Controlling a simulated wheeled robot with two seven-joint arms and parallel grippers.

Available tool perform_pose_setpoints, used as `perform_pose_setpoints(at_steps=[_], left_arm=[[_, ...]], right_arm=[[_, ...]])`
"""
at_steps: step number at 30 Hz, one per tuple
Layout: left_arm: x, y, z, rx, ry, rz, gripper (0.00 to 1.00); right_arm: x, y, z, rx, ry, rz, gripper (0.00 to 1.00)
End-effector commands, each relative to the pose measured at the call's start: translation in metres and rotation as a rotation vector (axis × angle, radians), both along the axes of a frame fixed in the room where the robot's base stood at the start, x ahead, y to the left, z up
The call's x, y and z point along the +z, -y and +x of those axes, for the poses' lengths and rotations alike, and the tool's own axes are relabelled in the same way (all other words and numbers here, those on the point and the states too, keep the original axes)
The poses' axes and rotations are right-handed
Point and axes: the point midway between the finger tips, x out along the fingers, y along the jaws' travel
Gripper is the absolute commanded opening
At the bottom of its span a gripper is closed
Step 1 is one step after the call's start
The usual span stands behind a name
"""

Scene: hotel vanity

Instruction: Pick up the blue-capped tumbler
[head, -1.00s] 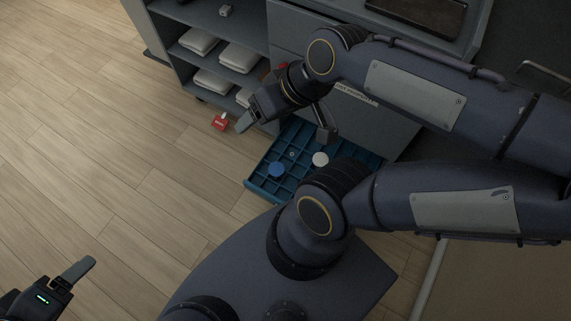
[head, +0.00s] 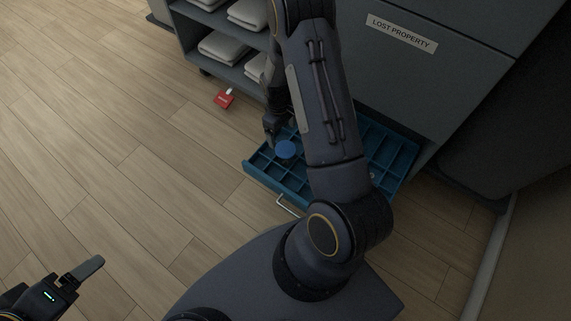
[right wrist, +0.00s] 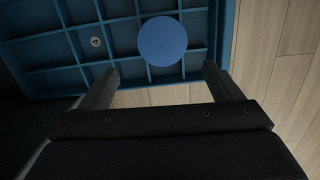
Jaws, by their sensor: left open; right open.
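The blue-capped tumbler (head: 286,150) stands in a compartment near the left end of the blue divided drawer tray (head: 262,178). In the right wrist view its round blue cap (right wrist: 162,41) shows from above, beyond and between the fingertips. My right gripper (head: 271,131) is beside the tumbler at the tray's left end. In the right wrist view the right gripper (right wrist: 158,78) is open with nothing between its fingers. My left gripper (head: 84,270) is open and empty over the floor at lower left, partly cut off by the frame.
The tray sticks out of a grey cabinet with a "LOST PROPERTY" label (head: 402,33). Shelves with folded towels (head: 222,48) stand at the back. A red tag (head: 225,99) lies on the floor. A small round item (right wrist: 95,42) lies in another compartment. My right arm covers the tray's middle.

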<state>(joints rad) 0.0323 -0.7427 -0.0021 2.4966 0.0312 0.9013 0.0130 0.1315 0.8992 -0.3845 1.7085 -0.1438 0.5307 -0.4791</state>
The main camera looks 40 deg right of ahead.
Motion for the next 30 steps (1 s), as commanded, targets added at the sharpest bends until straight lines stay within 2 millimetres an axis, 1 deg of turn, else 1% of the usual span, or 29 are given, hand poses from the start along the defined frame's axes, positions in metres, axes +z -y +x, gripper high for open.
perform_pose_setpoints(at_steps=[1,3,9,14,20,22,25,30], left_arm=[[-0.01,0.0,0.0,0.0,0.0,0.0,0.79],[-0.013,0.0,0.0,0.0,0.0,0.0,0.79],[-0.021,0.0,0.0,0.0,0.001,0.0,0.79],[-0.027,0.0,0.0,0.0,0.001,0.0,0.79],[-0.047,0.0,0.0,0.0,0.001,0.0,0.79],[-0.05,0.0,0.0,0.0,0.0,0.0,0.79],[-0.052,0.0,0.0,0.0,0.0,0.0,0.79],[-0.05,0.0,0.0,0.0,0.0,0.0,0.79]], right_arm=[[-0.02,0.002,-0.001,0.016,-0.012,-0.009,0.85],[-0.031,0.003,-0.002,0.029,-0.021,-0.016,0.85],[-0.054,0.004,-0.005,0.038,-0.026,-0.019,0.85],[-0.066,0.003,-0.009,0.038,-0.026,-0.018,0.85],[-0.095,-0.001,-0.02,0.037,-0.027,-0.018,0.85],[-0.105,0.0,-0.021,0.035,-0.027,-0.018,0.85],[-0.11,0.0,-0.021,0.035,-0.024,-0.019,0.85],[-0.108,0.0,-0.021,0.035,-0.024,-0.019,0.85]])
